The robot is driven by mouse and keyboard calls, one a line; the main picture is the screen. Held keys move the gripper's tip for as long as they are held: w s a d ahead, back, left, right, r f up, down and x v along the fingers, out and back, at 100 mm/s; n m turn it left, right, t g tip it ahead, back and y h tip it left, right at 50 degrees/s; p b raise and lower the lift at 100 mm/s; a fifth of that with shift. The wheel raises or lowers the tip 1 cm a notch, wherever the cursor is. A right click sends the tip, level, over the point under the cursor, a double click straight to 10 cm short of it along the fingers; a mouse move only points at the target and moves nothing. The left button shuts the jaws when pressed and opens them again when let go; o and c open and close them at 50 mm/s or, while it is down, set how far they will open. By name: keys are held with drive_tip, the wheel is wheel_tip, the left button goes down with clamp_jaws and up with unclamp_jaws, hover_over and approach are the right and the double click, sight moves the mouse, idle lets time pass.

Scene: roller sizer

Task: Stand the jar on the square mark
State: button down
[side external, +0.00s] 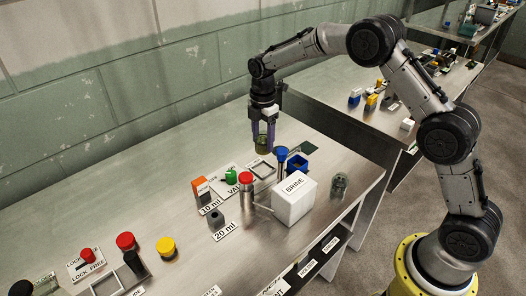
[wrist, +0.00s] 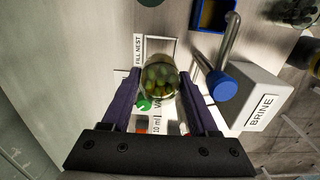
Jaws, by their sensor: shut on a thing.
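My gripper (side external: 264,136) is shut on a glass jar (side external: 262,146) with green contents. In the wrist view the jar (wrist: 160,78) sits between the two purple fingers, its round outline toward the camera. It appears held above the bench, near the square frame (side external: 263,169) labelled FILL NEST; the exact height is hard to tell. Another glass jar (side external: 339,186) stands right of the white BRINE box.
The white BRINE box (side external: 294,199), blue-topped tap (side external: 282,157) and blue bin (side external: 298,164) stand right of the frame. A red-topped cylinder (side external: 246,188), green valve handle (side external: 231,175) and orange-topped block (side external: 200,187) stand nearer. The bench behind my gripper is clear.

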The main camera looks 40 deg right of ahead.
drive_tip(key=r, duration=1)
drive_tip(key=shift+s+d+r, duration=0.2)
drive_tip(key=shift+d+r, duration=0.1)
drive_tip(key=shift+r, duration=0.1)
drive_tip(key=s+d, duration=1.3)
drive_tip(key=s, duration=0.3)
hover_over(307, 148)
wheel_tip(307, 148, down, 15)
drive_tip(key=shift+d+f, duration=0.1)
drive_tip(key=shift+f, duration=1.6)
drive_tip(key=shift+f, duration=0.15)
